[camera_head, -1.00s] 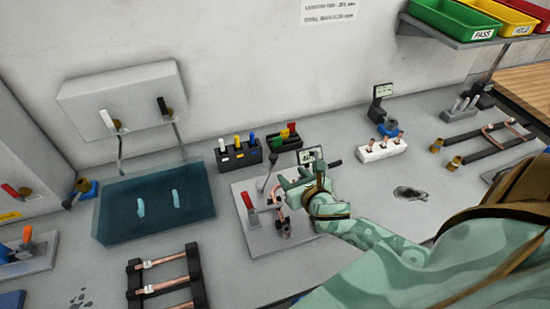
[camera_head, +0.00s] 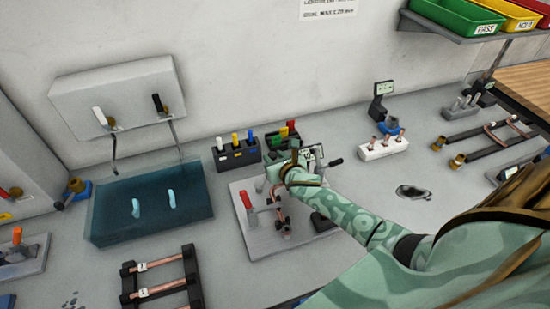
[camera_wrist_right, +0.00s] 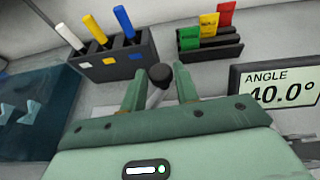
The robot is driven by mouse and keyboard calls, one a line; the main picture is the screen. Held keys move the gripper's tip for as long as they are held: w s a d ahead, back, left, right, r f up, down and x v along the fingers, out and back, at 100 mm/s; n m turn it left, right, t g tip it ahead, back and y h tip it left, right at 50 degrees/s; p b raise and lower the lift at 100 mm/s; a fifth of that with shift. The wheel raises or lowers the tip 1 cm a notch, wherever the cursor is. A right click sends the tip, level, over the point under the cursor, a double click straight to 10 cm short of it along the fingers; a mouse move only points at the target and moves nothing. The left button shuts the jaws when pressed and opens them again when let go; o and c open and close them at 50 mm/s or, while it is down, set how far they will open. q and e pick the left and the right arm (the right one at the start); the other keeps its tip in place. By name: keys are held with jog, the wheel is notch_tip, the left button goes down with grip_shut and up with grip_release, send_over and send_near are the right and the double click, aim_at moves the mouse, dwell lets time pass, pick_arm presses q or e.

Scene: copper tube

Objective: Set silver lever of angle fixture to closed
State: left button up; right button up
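The angle fixture (camera_head: 258,237) is a light grey plate on the bench, with a red-handled lever (camera_head: 246,200) at its left and a copper tube (camera_head: 280,221). The silver lever (camera_wrist_right: 155,97), tipped by a black knob (camera_wrist_right: 160,75), rises between the fingers of my right gripper in the right wrist view. My right gripper (camera_wrist_right: 160,90) is open around it, with gaps showing on both sides. In the head view my right gripper (camera_head: 270,175) is over the fixture's back part and hides most of this lever. My left gripper is not in view.
An angle display (camera_wrist_right: 275,88) reads 40.0°, right of my right gripper. Behind stand a holder with white, yellow and blue handles (camera_wrist_right: 115,67) and a rack of coloured tags (camera_wrist_right: 208,45).

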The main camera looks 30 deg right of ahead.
grip_shut()
jog(key=shift+s+h, duration=0.15)
jog(key=shift+h, duration=0.15)
jog(key=s+m+h, duration=0.1)
jog(key=m+g+h, duration=0.1)
jog(key=m, duration=0.1)
jog(key=s+m+h+p, duration=0.1)
jog(key=h, duration=0.1)
jog(key=shift+s+d+g, duration=0.25)
jog(key=shift+s+g, duration=0.05)
jog(key=shift+s, duration=0.05)
jog(key=shift+s+a+m+g+h, duration=0.1)
jog(key=shift+s+m+g+h, duration=0.45)
jog(key=shift+m+h, duration=0.3)
jog(key=shift+s+m+g+h, duration=0.45)
jog(key=shift+s+m+h, duration=0.1)
jog(key=shift+m+h, duration=0.25)
jog(key=o, duration=0.5)
grip_release()
